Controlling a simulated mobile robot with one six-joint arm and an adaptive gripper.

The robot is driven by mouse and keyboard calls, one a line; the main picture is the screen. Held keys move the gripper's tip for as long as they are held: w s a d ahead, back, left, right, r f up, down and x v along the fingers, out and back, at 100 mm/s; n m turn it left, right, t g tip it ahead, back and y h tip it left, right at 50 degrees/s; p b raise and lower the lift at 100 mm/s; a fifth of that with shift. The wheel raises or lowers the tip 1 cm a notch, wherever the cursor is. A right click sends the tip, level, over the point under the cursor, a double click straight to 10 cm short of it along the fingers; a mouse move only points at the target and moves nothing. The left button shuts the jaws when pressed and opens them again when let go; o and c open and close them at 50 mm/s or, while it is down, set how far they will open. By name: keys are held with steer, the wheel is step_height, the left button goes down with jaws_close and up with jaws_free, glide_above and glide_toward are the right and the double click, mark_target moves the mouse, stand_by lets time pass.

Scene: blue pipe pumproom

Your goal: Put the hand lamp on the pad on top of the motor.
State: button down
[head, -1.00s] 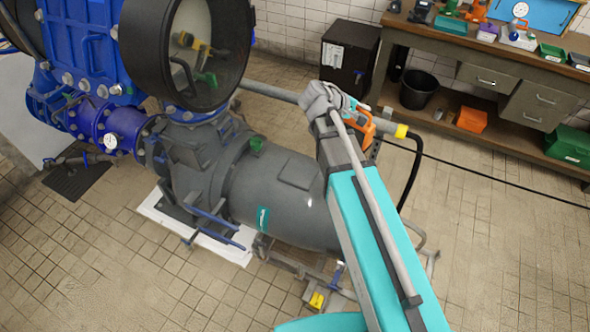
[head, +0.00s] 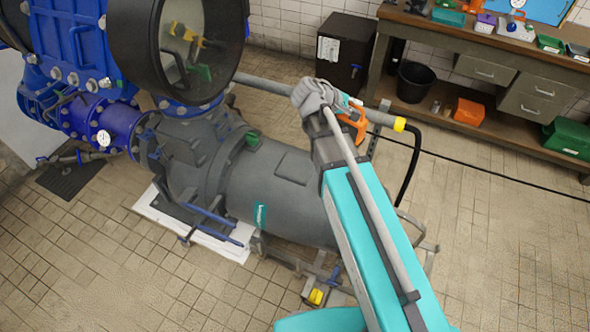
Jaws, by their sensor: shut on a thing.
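The motor (head: 270,207) is a large grey horizontal cylinder in the middle of the head view. The pad (head: 294,167) is a flat grey square on its top and is bare. My gripper (head: 347,108) is beyond the pad, up and to its right in the picture. It is shut on the hand lamp (head: 356,129), of which an orange part shows. The lamp hangs clear of the pad. My wrist hides most of the fingers and part of the lamp.
A grey pipe with a yellow end (head: 399,124) runs behind my gripper. Blue pipework with a large round cover (head: 190,50) stands at left. A workbench (head: 470,50), a black bin (head: 416,82) and a dark cabinet (head: 343,55) are behind.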

steer(key=a+f+n+t+y+b, duration=0.1)
steer(key=a+f+b, duration=0.3)
steer(key=f+b, duration=0.4)
steer(key=a+f+n+t+b, duration=0.1)
steer(key=a+f+b, duration=0.3)
steer(key=f+b, duration=0.4)
steer(key=shift+s+a+f+n+y+b, duration=0.15)
steer(key=shift+a+f+n+y+b, duration=0.3)
steer(key=shift+f, duration=0.35)
steer(key=w+a+f+b, duration=0.8)
steer(key=w+f, duration=0.1)
steer(key=w, duration=0.1)
steer(key=shift+b, duration=0.4)
steer(key=shift+a, duration=0.1)
steer(key=shift+w, duration=0.1)
